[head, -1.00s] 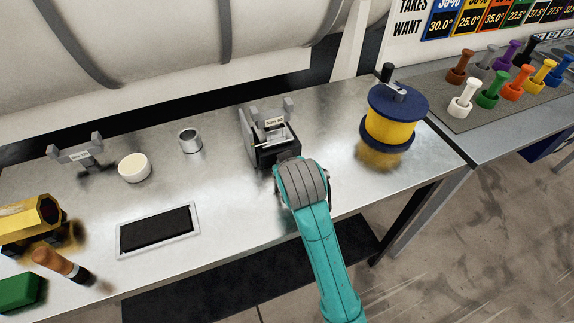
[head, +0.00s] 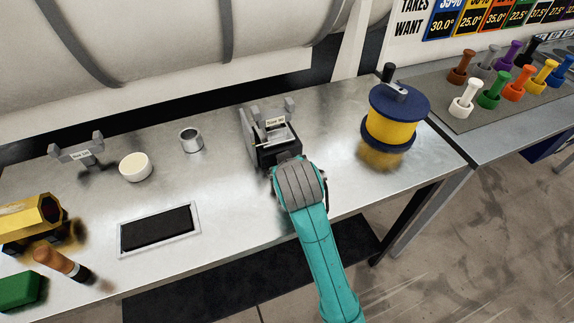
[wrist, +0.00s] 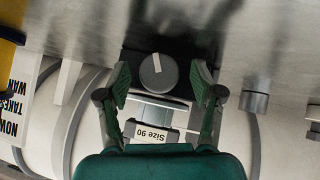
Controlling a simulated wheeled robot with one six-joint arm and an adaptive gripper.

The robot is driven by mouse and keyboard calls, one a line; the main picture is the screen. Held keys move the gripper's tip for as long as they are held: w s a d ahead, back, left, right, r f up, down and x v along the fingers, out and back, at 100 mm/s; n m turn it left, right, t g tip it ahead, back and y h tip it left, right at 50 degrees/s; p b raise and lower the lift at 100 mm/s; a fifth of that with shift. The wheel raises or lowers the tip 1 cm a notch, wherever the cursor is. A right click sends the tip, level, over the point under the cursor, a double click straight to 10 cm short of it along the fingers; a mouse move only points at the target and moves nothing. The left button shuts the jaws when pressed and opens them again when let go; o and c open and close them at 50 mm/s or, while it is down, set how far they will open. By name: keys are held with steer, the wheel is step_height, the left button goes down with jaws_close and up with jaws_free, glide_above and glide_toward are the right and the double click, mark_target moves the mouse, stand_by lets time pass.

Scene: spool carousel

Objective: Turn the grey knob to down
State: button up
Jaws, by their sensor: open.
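The grey knob (wrist: 158,72) is round with a white line on its face. It sits on the dark front of the stand (head: 277,152) that bears a "Size 90" label (wrist: 151,133). In the wrist view the line points toward the top of the picture, and the label reads upside down. My gripper (wrist: 161,82) is open, with one finger on each side of the knob and a visible gap on both sides. Its depth relative to the knob is hard to tell. In the head view my own wrist hides the knob and fingertips.
A blue and yellow spool (head: 392,118) with a crank stands right of the stand. A metal cup (head: 191,140) and a white bowl (head: 135,167) stand to its left. A black framed pad (head: 157,231) lies at the front. Bare metal tabletop surrounds the stand.

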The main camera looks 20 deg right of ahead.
steer(key=v, duration=1.2)
